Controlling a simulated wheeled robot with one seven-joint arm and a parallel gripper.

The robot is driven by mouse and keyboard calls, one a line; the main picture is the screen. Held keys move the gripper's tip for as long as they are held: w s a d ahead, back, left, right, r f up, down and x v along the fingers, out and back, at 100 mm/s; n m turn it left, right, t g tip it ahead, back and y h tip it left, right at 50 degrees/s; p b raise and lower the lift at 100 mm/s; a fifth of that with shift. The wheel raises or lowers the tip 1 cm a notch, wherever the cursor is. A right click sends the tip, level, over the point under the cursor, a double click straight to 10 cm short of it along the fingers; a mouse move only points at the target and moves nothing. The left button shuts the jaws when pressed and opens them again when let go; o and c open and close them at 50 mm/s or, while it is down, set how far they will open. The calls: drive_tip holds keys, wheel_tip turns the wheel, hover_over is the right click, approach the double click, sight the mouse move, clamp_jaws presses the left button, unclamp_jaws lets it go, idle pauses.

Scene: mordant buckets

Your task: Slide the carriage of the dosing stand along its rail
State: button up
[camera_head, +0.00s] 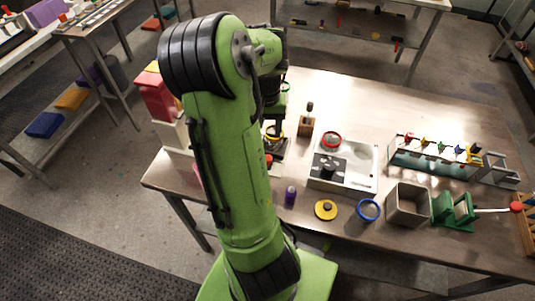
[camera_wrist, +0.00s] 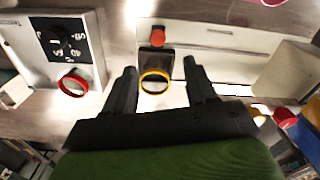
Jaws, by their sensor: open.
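A dark block with a red knob and a yellow-rimmed ring shows in the wrist view (camera_wrist: 157,60); it looks like the dosing stand's carriage. It sits at the left end of a long pale body (camera_wrist: 215,42), which may be the stand with its rail. In the head view the yellow-ringed piece (camera_head: 274,133) is just right of my arm, which hides part of the stand. My gripper (camera_wrist: 159,66) is open, with one finger on each side of the yellow ring in the picture. I cannot tell whether either finger touches it.
A white device with a dial and red ring (camera_head: 345,165) stands to the right. The back middle is clear.

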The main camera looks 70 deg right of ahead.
sight(268, 158)
drive_tip(key=f, duration=0.4)
drive_tip(key=f+b, duration=0.1)
drive_tip(key=f, duration=0.7)
drive_tip(key=shift+s+d+f, duration=0.15)
drive_tip(key=shift+s, duration=0.1)
clamp_jaws()
